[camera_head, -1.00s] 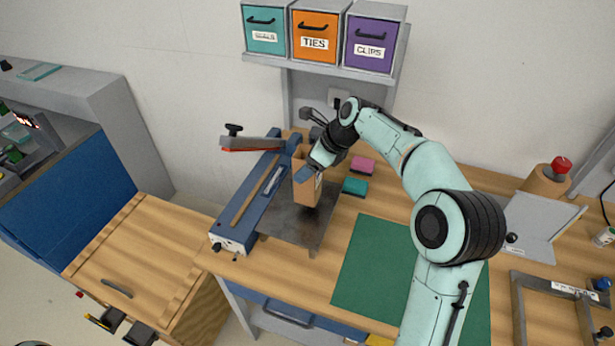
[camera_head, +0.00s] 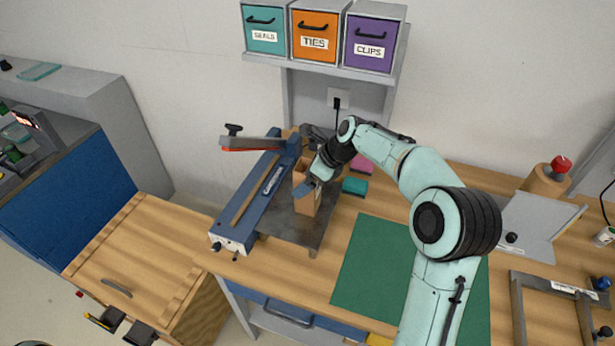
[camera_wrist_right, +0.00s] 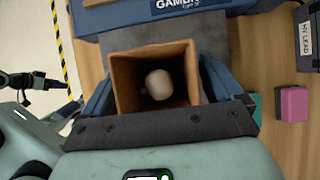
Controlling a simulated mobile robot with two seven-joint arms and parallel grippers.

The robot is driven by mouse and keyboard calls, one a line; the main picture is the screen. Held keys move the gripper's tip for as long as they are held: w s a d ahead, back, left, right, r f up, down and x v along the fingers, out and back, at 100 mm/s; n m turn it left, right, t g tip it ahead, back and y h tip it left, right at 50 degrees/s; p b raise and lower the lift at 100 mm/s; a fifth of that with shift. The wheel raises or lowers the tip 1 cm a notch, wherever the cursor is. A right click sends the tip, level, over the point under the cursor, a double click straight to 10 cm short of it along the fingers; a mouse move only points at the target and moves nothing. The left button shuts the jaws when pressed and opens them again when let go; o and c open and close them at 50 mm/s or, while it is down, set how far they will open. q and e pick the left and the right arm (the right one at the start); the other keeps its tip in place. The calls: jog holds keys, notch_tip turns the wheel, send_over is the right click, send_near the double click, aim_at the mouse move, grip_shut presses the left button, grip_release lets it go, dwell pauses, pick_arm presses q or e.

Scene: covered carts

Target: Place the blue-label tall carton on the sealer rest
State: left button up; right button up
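The tall brown carton (camera_head: 305,200) stands upright, open at the top, over the grey metal rest plate (camera_head: 285,232) beside the blue sealer (camera_head: 262,195). Its base appears to be on the plate, but contact is hard to confirm. No blue label can be made out. In the right wrist view, the carton (camera_wrist_right: 122,82) holds a pale rounded object (camera_wrist_right: 159,84). My right gripper (camera_head: 310,182) has its blue fingers against opposite sides of the carton, shut on it; the fingertips are partly hidden.
The sealer's raised arm (camera_head: 250,144) is behind and left of the carton. A pink block (camera_head: 362,163) and a teal block (camera_head: 355,186) lie to the right. Labelled bins (camera_head: 314,40) are on the shelf above.

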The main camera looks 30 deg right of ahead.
jog(key=v, duration=1.2)
jog(key=shift+r, duration=0.2)
jog(key=shift+a, duration=0.1)
